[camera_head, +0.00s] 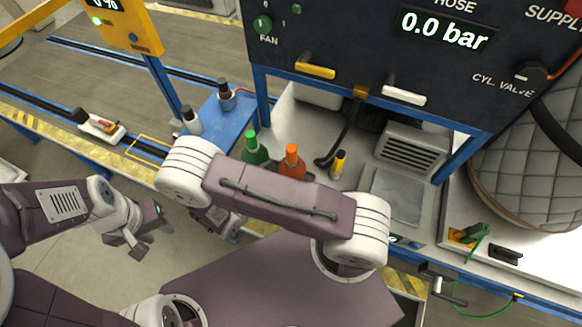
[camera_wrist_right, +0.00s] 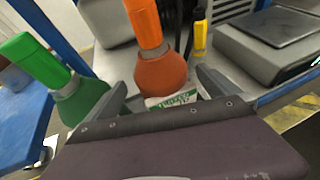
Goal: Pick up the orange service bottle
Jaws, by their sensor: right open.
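The orange service bottle (camera_head: 291,163) stands on the light bench top behind my right arm, which hides its lower part in the head view. In the right wrist view the orange bottle (camera_wrist_right: 163,72) is straight ahead, with a white and green label low on its body. My right gripper (camera_wrist_right: 160,92) is open, with one finger on each side of the bottle's lower part; I cannot tell whether they touch it. My left gripper (camera_head: 138,240) hangs low at the left over the floor, away from the bench; its jaw state is unclear.
A green bottle (camera_head: 253,149) stands close to the left of the orange one, also in the wrist view (camera_wrist_right: 78,92). A yellow and black tool (camera_head: 338,163) is to its right. A blue box (camera_head: 222,122) with dark-capped bottles and a grey scale (camera_head: 398,196) flank the area.

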